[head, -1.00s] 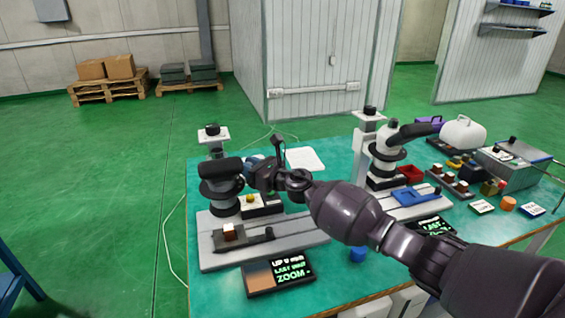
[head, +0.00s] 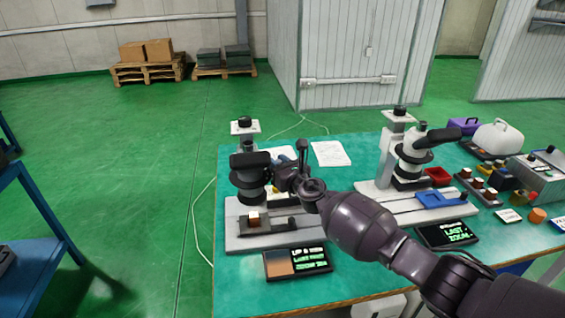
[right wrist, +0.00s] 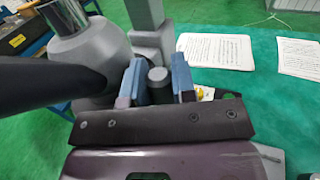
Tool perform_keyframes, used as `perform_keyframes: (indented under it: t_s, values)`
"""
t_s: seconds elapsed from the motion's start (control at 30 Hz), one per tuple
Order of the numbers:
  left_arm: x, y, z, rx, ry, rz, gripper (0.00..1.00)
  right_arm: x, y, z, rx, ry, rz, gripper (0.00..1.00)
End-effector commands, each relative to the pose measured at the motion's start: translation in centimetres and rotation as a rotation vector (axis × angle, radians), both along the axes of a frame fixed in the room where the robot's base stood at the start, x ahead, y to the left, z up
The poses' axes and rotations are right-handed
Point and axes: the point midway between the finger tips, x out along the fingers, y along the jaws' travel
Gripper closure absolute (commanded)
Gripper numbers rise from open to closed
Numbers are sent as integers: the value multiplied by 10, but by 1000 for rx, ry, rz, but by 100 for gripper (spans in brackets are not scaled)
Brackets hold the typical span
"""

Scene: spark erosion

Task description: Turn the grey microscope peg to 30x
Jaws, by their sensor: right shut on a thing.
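The left microscope (head: 250,178) is dark, with a black eyepiece head, and stands on a grey base at the left of the green table. In the right wrist view its rounded grey body (right wrist: 92,45) fills the upper left. The grey peg (right wrist: 157,76) is a short round stub between the blue fingers of my right gripper (right wrist: 158,84). The fingers are closed on it from both sides. In the head view my right gripper (head: 275,178) is at the right side of this microscope, and the peg is hidden there. My left gripper is not in view.
A display (head: 297,262) with green text, too small to read surely, lies in front of the microscope. A second, white microscope (head: 412,160) stands to the right, with a blue holder (head: 440,200) on its base. Paper sheets (head: 330,153) lie behind. A blue shelf (head: 38,235) stands at the left.

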Motion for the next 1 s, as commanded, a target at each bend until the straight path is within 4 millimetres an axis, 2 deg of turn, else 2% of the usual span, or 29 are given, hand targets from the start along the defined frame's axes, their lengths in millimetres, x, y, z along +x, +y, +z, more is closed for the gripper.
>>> perform_keyframes:
  t_s: [0.23, 0.27, 0.3, 0.33, 0.73, 1.0]
  values:
    - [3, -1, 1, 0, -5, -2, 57, 0, -1, 0, 1, -1, -1, 100]
    - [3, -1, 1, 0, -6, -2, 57, 0, -1, 0, 1, -1, -1, 72]
    - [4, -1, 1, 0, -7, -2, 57, 0, -1, 0, 1, -1, -1, 66]
    - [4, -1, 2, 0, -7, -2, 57, 0, -1, 0, 1, -1, -1, 65]
    - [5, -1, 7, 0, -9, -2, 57, -6, -5, 1, 0, 0, -1, 65]
    - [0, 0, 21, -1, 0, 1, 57, -40, -25, 2, -2, 0, 0, 65]
